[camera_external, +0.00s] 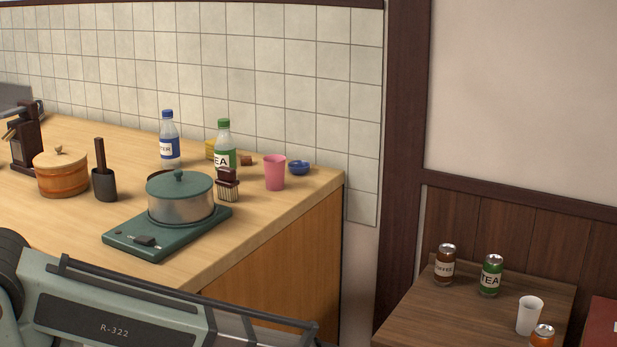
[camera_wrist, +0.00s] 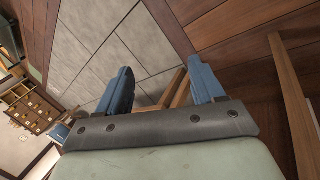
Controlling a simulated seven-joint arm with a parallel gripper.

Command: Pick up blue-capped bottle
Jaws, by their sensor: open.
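The blue-capped bottle (camera_external: 169,140) stands upright on the wooden counter near the tiled wall, in the external view. It is clear with a blue label. The green-capped tea bottle (camera_external: 224,144) stands to its right, a little apart. My gripper (camera_wrist: 162,84) shows in the wrist view with its two blue fingers apart and nothing between them. It points toward a grey tiled floor, and the bottle is not in that view. In the external view only part of my arm shows at the bottom left, and the gripper is out of sight.
A pot (camera_external: 180,197) on a green hot plate (camera_external: 125,241) stands in front of the bottle. A wooden tub (camera_external: 61,176), a dark holder (camera_external: 104,184), a brush (camera_external: 227,186), a pink cup (camera_external: 275,172) and a blue bowl (camera_external: 299,167) share the counter. Cans stand on a lower table (camera_external: 440,318).

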